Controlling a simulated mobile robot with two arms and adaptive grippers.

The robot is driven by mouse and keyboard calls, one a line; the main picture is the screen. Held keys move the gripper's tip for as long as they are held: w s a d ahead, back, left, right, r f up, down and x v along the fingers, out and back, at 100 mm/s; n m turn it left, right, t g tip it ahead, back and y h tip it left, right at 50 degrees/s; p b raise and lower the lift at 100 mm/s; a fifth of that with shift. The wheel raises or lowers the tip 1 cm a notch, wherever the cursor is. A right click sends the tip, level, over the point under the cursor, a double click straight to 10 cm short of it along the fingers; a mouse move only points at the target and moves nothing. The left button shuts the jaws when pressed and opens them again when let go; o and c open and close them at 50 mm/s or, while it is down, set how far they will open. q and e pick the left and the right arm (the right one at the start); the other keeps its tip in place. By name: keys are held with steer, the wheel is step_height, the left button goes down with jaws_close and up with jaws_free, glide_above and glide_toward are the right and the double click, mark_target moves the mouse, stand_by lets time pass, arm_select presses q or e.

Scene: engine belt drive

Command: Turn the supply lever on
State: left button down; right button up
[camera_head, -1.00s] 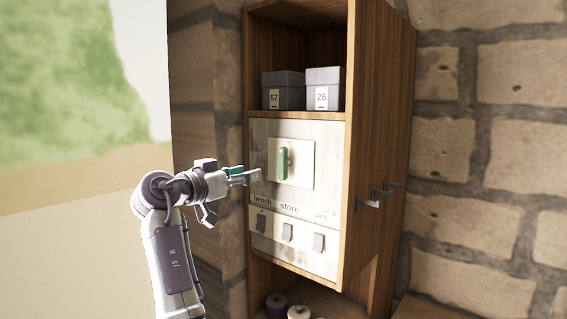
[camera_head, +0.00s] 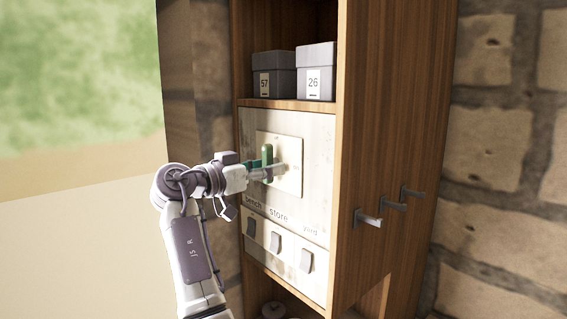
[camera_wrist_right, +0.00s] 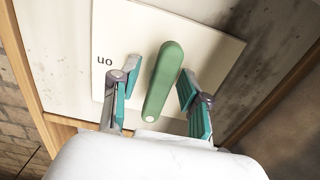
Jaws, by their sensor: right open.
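The supply lever (camera_head: 267,154) is a green handle on a pale square plate (camera_head: 291,150), set in the grey panel of the wooden cabinet. It stands upright in the head view. My right gripper (camera_head: 270,172) is at the lever, in front of the plate. In the right wrist view, the lever (camera_wrist_right: 164,80) lies between the two open, teal-padded fingers of the gripper (camera_wrist_right: 158,82), with a gap on each side. An "on" label (camera_wrist_right: 105,60) is upside down on the plate, left of the lever there. My left gripper is not in view.
Below the plate are three small grey switches, marked bench (camera_head: 251,227), store (camera_head: 275,241) and yard (camera_head: 306,260). Grey boxes (camera_head: 273,78) stand on the shelf above. Several hooks (camera_head: 368,218) stick out of the cabinet's right side. A stone wall (camera_head: 490,150) is at right.

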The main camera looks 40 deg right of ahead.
steer(key=shift+a, duration=0.1)
steer(key=shift+a+r, duration=0.1)
steer(key=shift+a, duration=0.1)
steer(key=shift+c, duration=0.7)
jaws_close()
